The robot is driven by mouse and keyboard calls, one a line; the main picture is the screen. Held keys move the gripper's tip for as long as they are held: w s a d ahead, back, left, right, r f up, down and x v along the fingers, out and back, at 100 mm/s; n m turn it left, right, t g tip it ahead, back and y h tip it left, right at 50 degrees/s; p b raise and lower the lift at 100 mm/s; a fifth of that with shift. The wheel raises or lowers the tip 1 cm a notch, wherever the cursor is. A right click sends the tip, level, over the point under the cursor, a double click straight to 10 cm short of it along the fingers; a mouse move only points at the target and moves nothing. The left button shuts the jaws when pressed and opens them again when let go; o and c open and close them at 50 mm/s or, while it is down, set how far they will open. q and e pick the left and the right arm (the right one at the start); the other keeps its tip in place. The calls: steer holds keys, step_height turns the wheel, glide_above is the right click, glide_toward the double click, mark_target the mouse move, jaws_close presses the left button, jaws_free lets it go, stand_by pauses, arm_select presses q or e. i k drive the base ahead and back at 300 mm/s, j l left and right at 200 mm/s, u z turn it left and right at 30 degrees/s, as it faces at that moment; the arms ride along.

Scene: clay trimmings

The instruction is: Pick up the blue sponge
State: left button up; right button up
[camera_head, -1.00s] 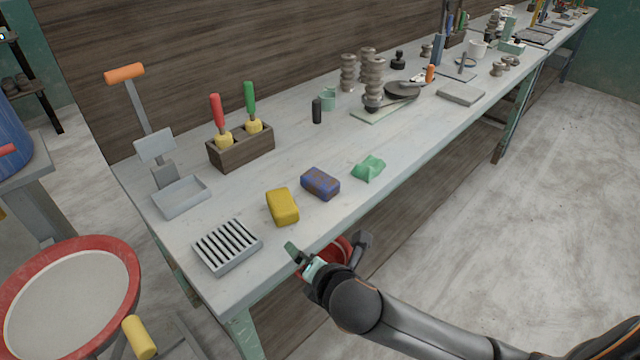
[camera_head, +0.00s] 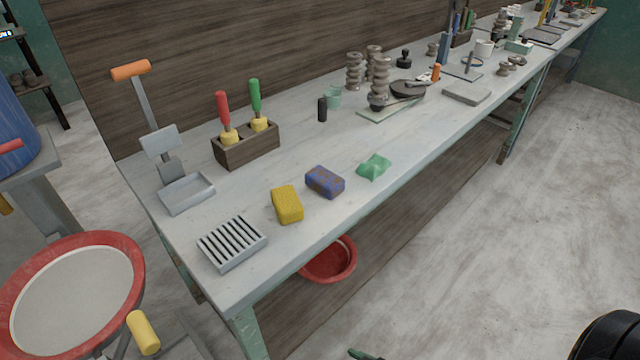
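The blue sponge (camera_head: 325,182) lies on the workbench (camera_head: 300,150), near its front edge. It is blue with brownish patches. A yellow sponge (camera_head: 287,204) lies to its left and a crumpled green piece (camera_head: 374,166) to its right, both apart from it. My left gripper is not in view.
A slatted grey dish (camera_head: 232,244) and a grey tray (camera_head: 186,194) sit at the bench's left end. A wooden holder (camera_head: 246,146) with red- and green-handled tools stands behind. A red bowl (camera_head: 329,262) is below the bench edge. The bench around the blue sponge has free room.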

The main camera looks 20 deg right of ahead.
mark_target(324, 181)
steer(key=l+u, duration=0.25)
steer(key=u, duration=0.15)
steer(key=l+u, duration=0.25)
steer(key=u, duration=0.15)
steer(key=l+u, duration=0.15)
steer(key=l, duration=0.3)
steer(key=k+l+u, duration=0.15)
steer(key=l, duration=0.25)
steer(key=k+l, duration=0.1)
steer(key=l, duration=0.5)
steer(key=k+l, duration=0.15)
steer(key=l, duration=0.15)
steer(key=u, duration=0.05)
